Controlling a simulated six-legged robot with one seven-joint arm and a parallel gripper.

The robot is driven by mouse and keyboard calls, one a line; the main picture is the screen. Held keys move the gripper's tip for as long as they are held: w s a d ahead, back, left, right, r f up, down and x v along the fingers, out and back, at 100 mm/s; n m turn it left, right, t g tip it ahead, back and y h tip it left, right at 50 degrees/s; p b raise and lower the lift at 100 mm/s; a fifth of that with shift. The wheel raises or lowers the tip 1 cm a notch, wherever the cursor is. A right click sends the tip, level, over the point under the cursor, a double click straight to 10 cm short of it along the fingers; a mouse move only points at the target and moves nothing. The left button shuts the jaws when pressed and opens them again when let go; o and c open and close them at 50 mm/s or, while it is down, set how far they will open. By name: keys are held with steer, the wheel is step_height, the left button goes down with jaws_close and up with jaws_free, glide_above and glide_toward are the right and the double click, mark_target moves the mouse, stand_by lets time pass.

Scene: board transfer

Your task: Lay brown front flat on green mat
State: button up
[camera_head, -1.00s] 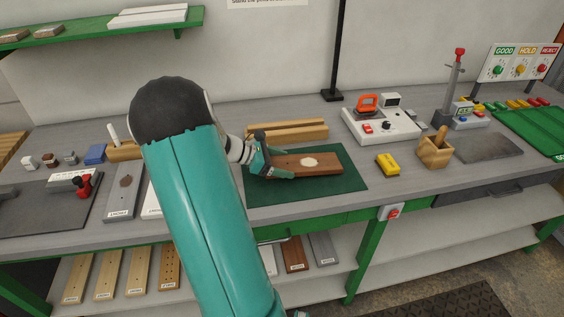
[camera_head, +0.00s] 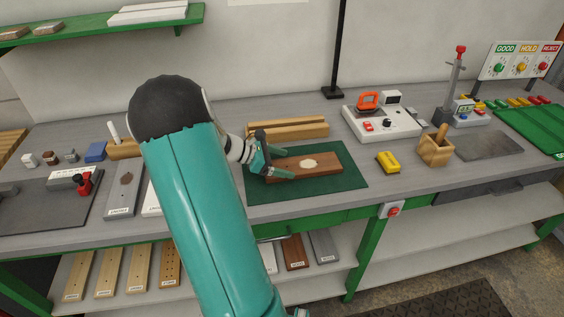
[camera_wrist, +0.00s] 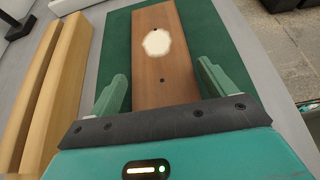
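The brown front (camera_head: 325,164) is a long dark-wood board with a pale oval patch and small holes. It appears to lie flat on the green mat (camera_head: 348,182), within its edges. The board also shows in the wrist view (camera_wrist: 165,75), running away from my gripper. My gripper (camera_head: 281,161) is low at the board's left end. In the wrist view, its green fingers (camera_wrist: 163,68) stand on either side of the board, with a narrow gap visible at the left finger. The gripper looks open. The board's near end is hidden behind the gripper body.
A grooved light-wood block (camera_head: 288,129) lies just behind the mat. Grey bench shows between the mat and the yellow block.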

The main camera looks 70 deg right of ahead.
steer(key=c, duration=0.6)
steer(key=shift+w+a, duration=0.4)
steer(key=shift+w, duration=0.25)
steer(key=shift+w+a, duration=0.35)
steer(key=shift+w, duration=0.3)
steer(key=shift+w+a, duration=0.4)
steer(key=shift+w, duration=0.25)
steer(key=shift+w+a, duration=0.35)
steer(key=shift+w, duration=0.3)
steer(key=shift+w, duration=0.1)
steer(key=shift+w+a, duration=0.4)
steer(key=shift+w, duration=0.2)
steer(key=shift+w+a, duration=0.35)
steer(key=shift+w, duration=0.25)
